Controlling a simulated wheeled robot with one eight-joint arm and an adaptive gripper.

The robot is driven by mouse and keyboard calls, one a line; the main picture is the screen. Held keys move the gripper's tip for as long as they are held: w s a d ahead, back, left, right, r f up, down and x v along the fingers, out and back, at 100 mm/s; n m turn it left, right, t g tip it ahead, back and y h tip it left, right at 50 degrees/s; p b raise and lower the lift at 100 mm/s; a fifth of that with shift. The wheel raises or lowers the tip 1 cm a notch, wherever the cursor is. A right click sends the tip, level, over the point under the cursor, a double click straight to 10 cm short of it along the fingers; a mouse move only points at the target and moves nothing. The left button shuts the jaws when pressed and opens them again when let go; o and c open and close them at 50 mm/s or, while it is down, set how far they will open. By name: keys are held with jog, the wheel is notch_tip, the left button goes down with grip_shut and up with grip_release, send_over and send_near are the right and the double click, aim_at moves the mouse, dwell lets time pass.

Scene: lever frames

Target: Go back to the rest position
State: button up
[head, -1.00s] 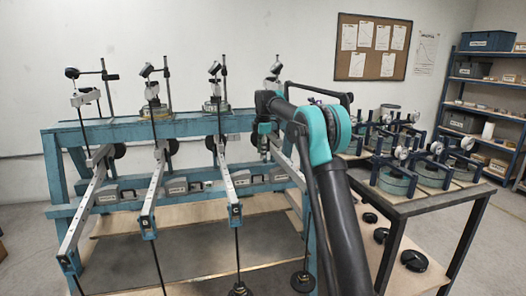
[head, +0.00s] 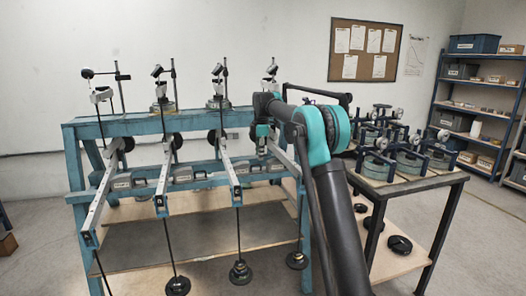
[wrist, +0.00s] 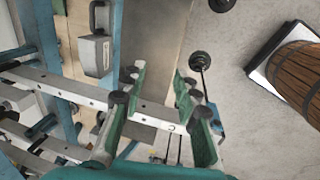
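My gripper (wrist: 162,95) is open in the wrist view, its two green-padded fingers apart. A pale lever beam (wrist: 155,112) crosses the gap between them as seen from above; I cannot tell whether they touch it. In the head view my arm reaches to the right end of the teal lever frame (head: 125,128), and the gripper is mostly hidden behind the arm there. The frame carries several pale lever beams (head: 150,185) with rods and black disc weights (head: 240,271) hanging from their near ends.
A dark table (head: 420,184) with round gauge devices stands right of the frame. A blue shelf (head: 470,105) is at the back right. A wooden barrel (wrist: 302,75) on a white-edged base shows in the wrist view. Floor is clear at the front left.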

jog(key=s+d+f+m+t, duration=0.1)
jog(key=s+d+f+m, duration=0.2)
jog(key=s+d+m, duration=0.5)
jog(key=s+d+f+m, duration=0.25)
jog(key=s+d, duration=0.25)
jog(key=s, duration=0.7)
jog(key=s+d+f+m, duration=0.2)
jog(key=s+f, duration=0.3)
jog(key=s, duration=0.5)
jog(key=s+d+f+m, duration=0.3)
jog(key=s+f+m, duration=0.2)
jog(key=s, duration=0.5)
jog(key=s+d+f+m+t, duration=0.1)
jog(key=s+f, duration=0.4)
jog(key=s, duration=0.6)
jog(key=shift+d+f+m+h, duration=0.3)
jog(key=shift+d+m, duration=0.5)
jog(key=shift+m, duration=0.45)
